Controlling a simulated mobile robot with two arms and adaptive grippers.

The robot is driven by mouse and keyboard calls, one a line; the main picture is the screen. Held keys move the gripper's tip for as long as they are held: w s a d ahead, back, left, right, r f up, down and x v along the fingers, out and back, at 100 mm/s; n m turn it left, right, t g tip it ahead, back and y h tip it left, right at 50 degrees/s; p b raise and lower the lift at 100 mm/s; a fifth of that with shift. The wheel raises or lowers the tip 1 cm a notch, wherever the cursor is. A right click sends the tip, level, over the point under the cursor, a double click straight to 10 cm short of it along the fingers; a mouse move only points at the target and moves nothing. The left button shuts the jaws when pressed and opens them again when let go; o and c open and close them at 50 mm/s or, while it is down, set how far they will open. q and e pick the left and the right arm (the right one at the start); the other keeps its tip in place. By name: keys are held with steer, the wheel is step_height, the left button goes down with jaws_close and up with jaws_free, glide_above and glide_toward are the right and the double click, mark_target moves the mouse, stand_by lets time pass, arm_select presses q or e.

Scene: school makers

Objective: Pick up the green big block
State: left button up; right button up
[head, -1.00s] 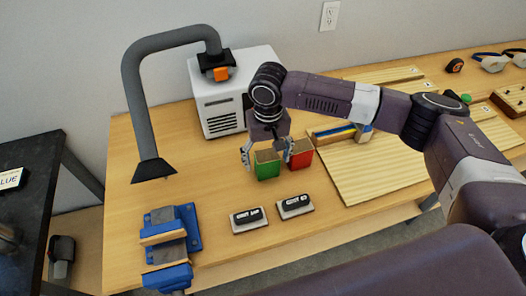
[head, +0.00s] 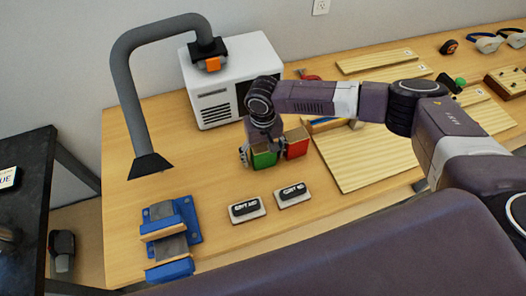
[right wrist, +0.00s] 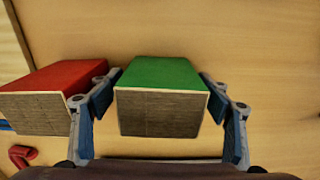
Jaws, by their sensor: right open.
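The green big block (head: 263,157) stands on the wooden table in the head view, partly hidden by my right gripper. In the right wrist view the green block (right wrist: 160,95) sits between the two fingers of my right gripper (right wrist: 160,118), which is open around it. A small gap shows on each side of the block near the fingertips. A red block (head: 297,142) stands just right of it in the head view. In the right wrist view the red block (right wrist: 45,98) is on the left, close beside the left finger. My left gripper is not in view.
A grey extractor arm (head: 122,80) and a white machine (head: 222,88) stand behind and left. A blue vise (head: 170,225) and two small labelled pads (head: 247,208) lie in front. Wooden boards (head: 370,160) lie to the right.

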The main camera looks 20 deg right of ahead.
steer(key=c, duration=1.4)
steer(key=shift+o, duration=0.2)
